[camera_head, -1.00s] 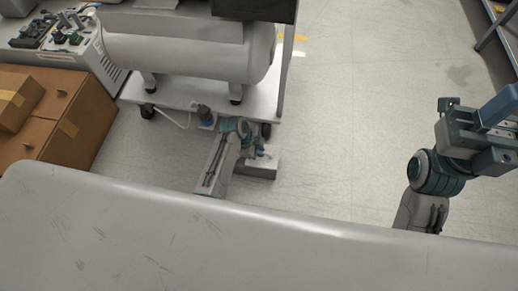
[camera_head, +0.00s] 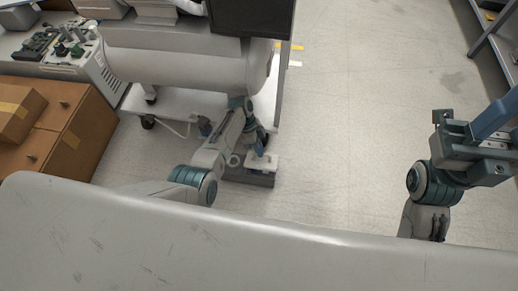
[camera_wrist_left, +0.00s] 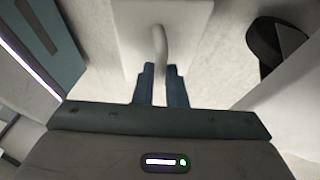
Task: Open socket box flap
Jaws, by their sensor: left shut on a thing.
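A pale box-like thing (camera_head: 264,162), perhaps the socket box, is low near the floor by the cart's front right corner in the head view. In the left wrist view a white panel (camera_wrist_left: 190,20) with a curved white handle-like piece (camera_wrist_left: 159,42) fills the top middle. My left gripper (camera_wrist_left: 161,72) is shut on this curved piece, its two dark blue fingers on either side of it. I cannot tell whether the panel is the flap. In the head view my left arm hides part of the box. My right gripper (camera_head: 478,135) is raised at the right, away from the box; its jaws are unclear.
A compressor with a large grey tank (camera_head: 180,62) stands on a white wheeled cart (camera_head: 185,104). Cardboard boxes (camera_head: 80,120) are at the left. A shelf (camera_head: 490,45) is at the upper right. The floor (camera_head: 350,110) in the middle is clear.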

